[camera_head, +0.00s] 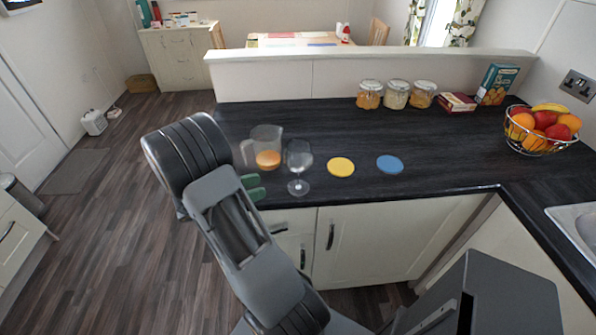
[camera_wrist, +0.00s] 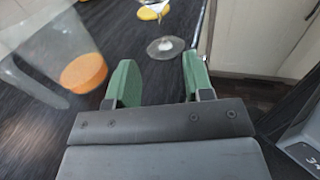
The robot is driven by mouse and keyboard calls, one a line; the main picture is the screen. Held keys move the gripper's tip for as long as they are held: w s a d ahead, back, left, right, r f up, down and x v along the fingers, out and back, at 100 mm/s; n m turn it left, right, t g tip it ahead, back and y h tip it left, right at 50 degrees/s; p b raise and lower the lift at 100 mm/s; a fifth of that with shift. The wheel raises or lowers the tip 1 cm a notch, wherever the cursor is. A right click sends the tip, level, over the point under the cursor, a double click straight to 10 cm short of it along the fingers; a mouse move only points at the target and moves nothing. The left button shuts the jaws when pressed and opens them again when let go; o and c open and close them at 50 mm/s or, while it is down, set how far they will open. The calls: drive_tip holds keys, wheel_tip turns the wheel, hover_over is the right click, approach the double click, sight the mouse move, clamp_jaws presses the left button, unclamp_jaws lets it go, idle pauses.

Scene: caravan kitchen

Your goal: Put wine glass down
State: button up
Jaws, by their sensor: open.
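A clear wine glass (camera_head: 299,164) stands upright on the dark worktop (camera_head: 450,160), near its front edge. In the head view the green fingers (camera_head: 252,185) show just left of the glass, partly hidden by my arm.
A jug (camera_head: 265,148) with orange liquid stands close left of the glass. A yellow coaster (camera_head: 341,167) and a blue coaster (camera_head: 390,164) lie to its right. Jars (camera_head: 396,95), boxes (camera_head: 497,84) and a fruit bowl (camera_head: 540,130) stand further back and right.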

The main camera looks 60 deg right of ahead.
sight(299, 186)
drive_tip(key=p+x, duration=0.1)
drive_tip(key=x, duration=0.7)
drive_tip(key=shift+p+x, duration=0.7)
drive_tip(key=shift+x, duration=2)
drive_tip(key=shift+r, duration=0.1)
drive_tip(key=shift+c, duration=0.4)
drive_tip(key=shift+w, duration=0.1)
clamp_jaws()
